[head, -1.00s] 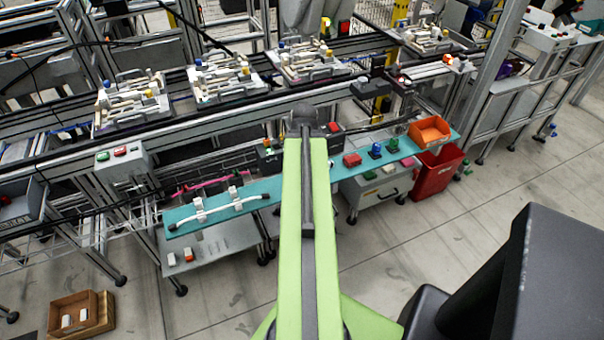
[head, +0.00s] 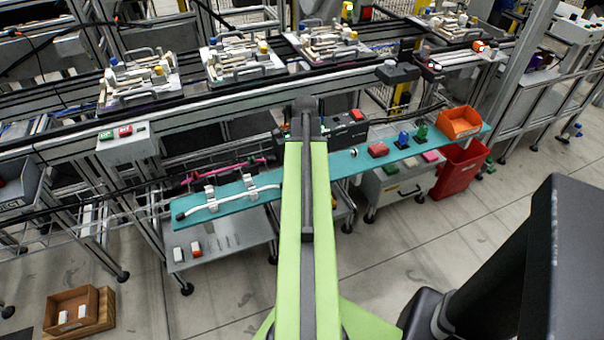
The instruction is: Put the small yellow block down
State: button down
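My green arm reaches forward up the middle of the head view, ending at a dark joint above the teal shelf (head: 335,164). My gripper is not visible; the arm's end hides it or it is out of sight. I cannot make out a small yellow block in it. Small yellow parts show on the pallet fixtures, such as the one left of the arm (head: 240,62), but I cannot tell whether any is the task's block.
A wooden crate (head: 78,313) is on the floor at lower left. Floor in front is clear.

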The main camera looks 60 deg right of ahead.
jog(key=shift+w+a, duration=0.1)
jog(key=shift+w, duration=0.05)
jog(key=shift+f, duration=0.25)
jog(key=c, duration=1.4)
grip_release()
jog(key=shift+o, duration=0.2)
jog(key=shift+r, duration=0.1)
notch_tip(320, 180, up, 12)
jog(key=p, duration=1.2)
jog(key=shift+r+p, duration=0.2)
jog(key=shift+p, duration=0.1)
jog(key=shift+f, duration=0.1)
